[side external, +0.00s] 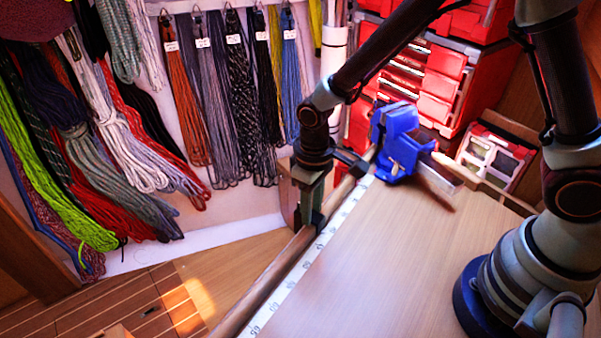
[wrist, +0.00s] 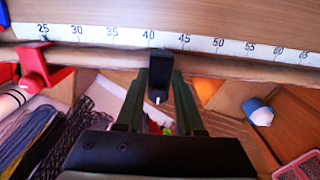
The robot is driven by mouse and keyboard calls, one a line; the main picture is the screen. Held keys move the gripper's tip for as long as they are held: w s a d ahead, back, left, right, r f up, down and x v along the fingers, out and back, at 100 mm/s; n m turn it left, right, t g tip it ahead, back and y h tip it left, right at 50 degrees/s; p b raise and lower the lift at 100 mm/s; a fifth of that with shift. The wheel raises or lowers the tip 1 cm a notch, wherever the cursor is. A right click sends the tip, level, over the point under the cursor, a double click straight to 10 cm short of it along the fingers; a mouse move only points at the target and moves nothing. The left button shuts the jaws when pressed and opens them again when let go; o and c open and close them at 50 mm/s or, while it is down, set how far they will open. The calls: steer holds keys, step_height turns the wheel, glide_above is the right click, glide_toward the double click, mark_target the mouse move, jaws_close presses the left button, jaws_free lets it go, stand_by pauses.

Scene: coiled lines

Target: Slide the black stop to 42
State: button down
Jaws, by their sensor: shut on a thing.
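The black stop (wrist: 161,66) sits on the wooden rail along the edge of the bench. In the wrist view it stands between the 40 and 45 marks of the white scale (wrist: 232,45), somewhat closer to 40. My gripper (wrist: 162,92) is shut on the black stop, with a finger on each side of it. In the side external view my gripper (side external: 308,205) reaches down to the rail (side external: 262,288) beside the scale strip (side external: 291,283). The stop is mostly hidden there by the fingers, and the numbers are too small to read surely.
A red stop (wrist: 36,68) sits on the rail near 25. A blue vise (side external: 398,140) stands at the bench's far end, before red drawers (side external: 440,75). Coiled ropes (side external: 235,100) hang on the wall. The wooden bench top (side external: 385,250) is clear.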

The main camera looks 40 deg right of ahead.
steer(key=c, duration=0.5)
jaws_free()
step_height(320, 180, up, 12)
steer(key=shift+r, duration=0.1)
steer(key=s+d+r+m+t, duration=0.1)
steer(key=s+d+r+t, duration=0.1)
steer(key=d, duration=0.3)
steer(key=s+d+r+m+t, duration=0.1)
steer(key=s+d+r, duration=0.1)
steer(key=d+r, duration=0.2)
steer(key=s+d+r+m+t, duration=0.1)
steer(key=s+d+r+t, duration=0.1)
steer(key=d, duration=0.3)
steer(key=shift+s+d+r+m+t, duration=0.15)
steer(key=shift+s+d+r, duration=0.05)
steer(key=shift+r, duration=0.15)
steer(key=shift+s+d+r+m+t, duration=0.15)
steer(key=shift+r, duration=0.2)
